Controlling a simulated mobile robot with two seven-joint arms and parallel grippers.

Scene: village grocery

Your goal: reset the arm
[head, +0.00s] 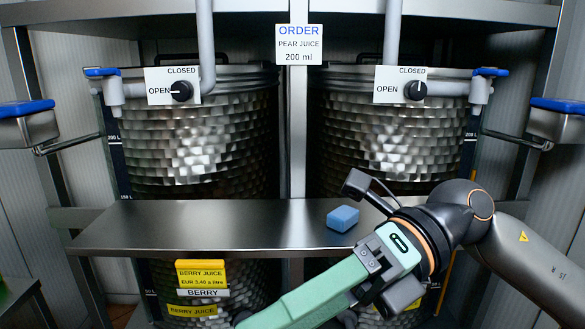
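My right arm comes in from the right edge and bends down toward the lower middle in the head view. Its mint-green gripper (330,292) points down and left, in front of the steel shelf (200,225). Its far end runs into the bottom edge of the picture, so I cannot tell whether it is open or shut, or whether it holds anything. My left arm and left gripper are not in view.
A blue block (342,218) lies on the shelf close to my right arm. Two steel tanks (200,140) (390,130) stand behind it, with dials (181,91) (415,90). An order sign (299,45) hangs between them. The shelf's left part is clear.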

